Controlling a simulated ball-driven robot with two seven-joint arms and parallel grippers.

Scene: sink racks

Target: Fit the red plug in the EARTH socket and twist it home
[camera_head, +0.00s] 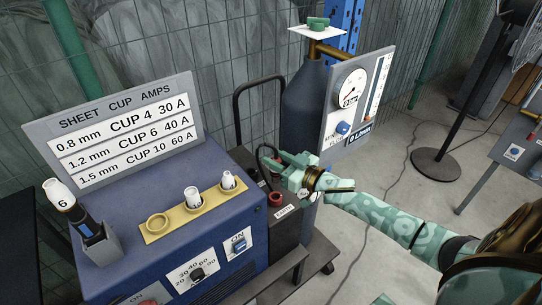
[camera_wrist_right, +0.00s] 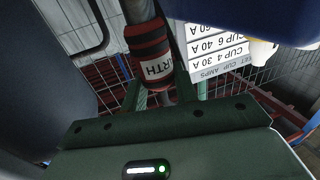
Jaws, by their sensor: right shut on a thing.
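My right gripper (camera_head: 278,163) is shut on the red plug, above and slightly left of the EARTH socket. In the right wrist view the red plug (camera_wrist_right: 150,48), with black bands and a white label partly reading EARTH, is between the fingers (camera_wrist_right: 160,95). In the head view the gripper mostly hides the plug. The EARTH socket (camera_head: 276,199) is a red ring on the dark box beside the blue welder, with a white EARTH label (camera_head: 284,210) below it. The plug looks apart from the socket. My left gripper is not in view.
The blue welder (camera_head: 215,240) carries a sheet-cup chart (camera_head: 122,130) and a yellow cup holder (camera_head: 157,238). A torch with cup 6 (camera_head: 83,222) stands at left. A gas bottle (camera_head: 303,105) with a gauge panel (camera_head: 350,112) rises behind the gripper.

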